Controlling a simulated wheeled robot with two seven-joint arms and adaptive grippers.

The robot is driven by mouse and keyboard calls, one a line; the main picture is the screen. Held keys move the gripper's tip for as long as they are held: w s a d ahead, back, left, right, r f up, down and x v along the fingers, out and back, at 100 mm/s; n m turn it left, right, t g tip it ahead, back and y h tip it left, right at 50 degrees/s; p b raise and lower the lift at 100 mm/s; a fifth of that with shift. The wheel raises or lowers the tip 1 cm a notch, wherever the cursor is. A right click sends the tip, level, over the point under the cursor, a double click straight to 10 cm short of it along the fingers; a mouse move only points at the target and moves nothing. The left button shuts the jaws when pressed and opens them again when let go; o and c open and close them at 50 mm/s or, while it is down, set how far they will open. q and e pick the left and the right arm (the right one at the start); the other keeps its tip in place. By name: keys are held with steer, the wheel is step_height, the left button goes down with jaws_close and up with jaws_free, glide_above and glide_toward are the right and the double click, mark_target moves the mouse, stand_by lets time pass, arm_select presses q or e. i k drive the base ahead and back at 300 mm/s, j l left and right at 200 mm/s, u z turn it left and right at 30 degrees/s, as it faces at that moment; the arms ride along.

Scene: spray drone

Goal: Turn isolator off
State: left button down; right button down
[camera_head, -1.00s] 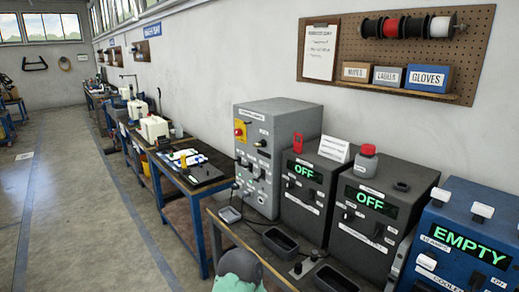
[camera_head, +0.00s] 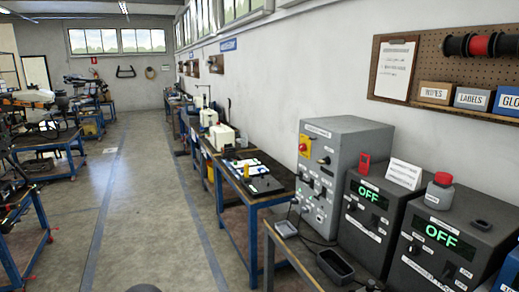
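A grey control cabinet (camera_head: 346,170) stands on the bench against the right wall. A red rotary knob on a yellow plate (camera_head: 305,146) sits at the upper left of its front face and looks like the isolator switch. The knob is too small to read its position. Smaller black knobs and switches sit below and beside it. Neither of my grippers is in view. A dark rounded shape at the bottom edge is too cut off to identify.
Two dark boxes reading OFF (camera_head: 370,193) (camera_head: 441,235) stand right of the cabinet. A red padlock-like item (camera_head: 365,164) and a red-capped bottle (camera_head: 439,191) sit on top. A black tray (camera_head: 335,265) lies in front. The floor aisle (camera_head: 150,200) is clear.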

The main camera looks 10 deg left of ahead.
mark_target(303, 147)
steer(key=i+j, duration=0.3)
steer(key=j, duration=0.15)
steer(key=i+j, duration=0.3)
steer(key=j, duration=0.15)
steer(key=i+j+z, duration=0.1)
steer(key=i+j, duration=0.2)
steer(key=j, duration=0.15)
